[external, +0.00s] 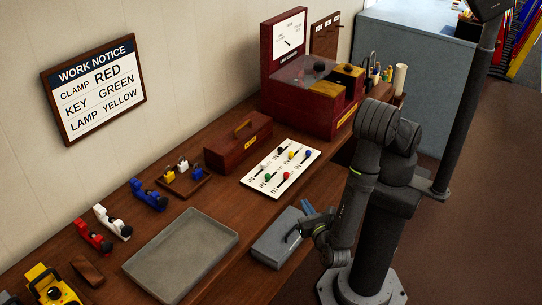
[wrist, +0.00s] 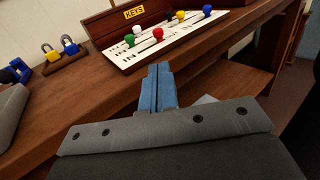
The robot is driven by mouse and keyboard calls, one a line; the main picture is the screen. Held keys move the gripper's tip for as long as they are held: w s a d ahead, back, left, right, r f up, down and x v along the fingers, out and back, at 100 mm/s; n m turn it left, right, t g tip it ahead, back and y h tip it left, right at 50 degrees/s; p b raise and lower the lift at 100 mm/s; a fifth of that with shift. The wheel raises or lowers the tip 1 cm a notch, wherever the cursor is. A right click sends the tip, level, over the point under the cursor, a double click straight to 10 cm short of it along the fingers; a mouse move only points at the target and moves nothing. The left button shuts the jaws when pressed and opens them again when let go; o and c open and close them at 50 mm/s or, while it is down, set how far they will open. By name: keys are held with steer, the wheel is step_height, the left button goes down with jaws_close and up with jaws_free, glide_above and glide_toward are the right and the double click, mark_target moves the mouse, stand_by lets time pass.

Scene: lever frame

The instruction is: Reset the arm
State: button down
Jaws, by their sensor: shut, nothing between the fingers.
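My gripper (external: 307,207) is folded in close to my arm, beyond the front edge of the bench. Its two blue fingers are together and empty in the wrist view (wrist: 158,88). Beyond them lies the white lever panel (external: 281,168), with several coloured knobs on slots; it also shows in the wrist view (wrist: 125,57). The fingers are apart from the panel. The notice (external: 95,87) on the wall reads clamp red, key green, lamp yellow.
A grey tray (external: 181,254), red and white clamps (external: 113,222), padlocks on a wooden stand (external: 183,177) and a red-brown keys box (external: 238,142) stand on the bench (external: 165,213). A dark red machine (external: 308,98) stands at the far end. Open floor lies to the right.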

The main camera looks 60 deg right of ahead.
mark_target(284, 198)
steer(key=w, duration=0.3)
steer(key=w+d, duration=0.1)
steer(key=w, duration=0.3)
steer(key=w+d, duration=0.1)
steer(key=w, duration=0.2)
steer(key=shift+w+d, duration=0.15)
steer(key=shift+d, duration=0.05)
steer(key=shift+s+a, duration=0.15)
steer(key=shift+s, duration=0.1)
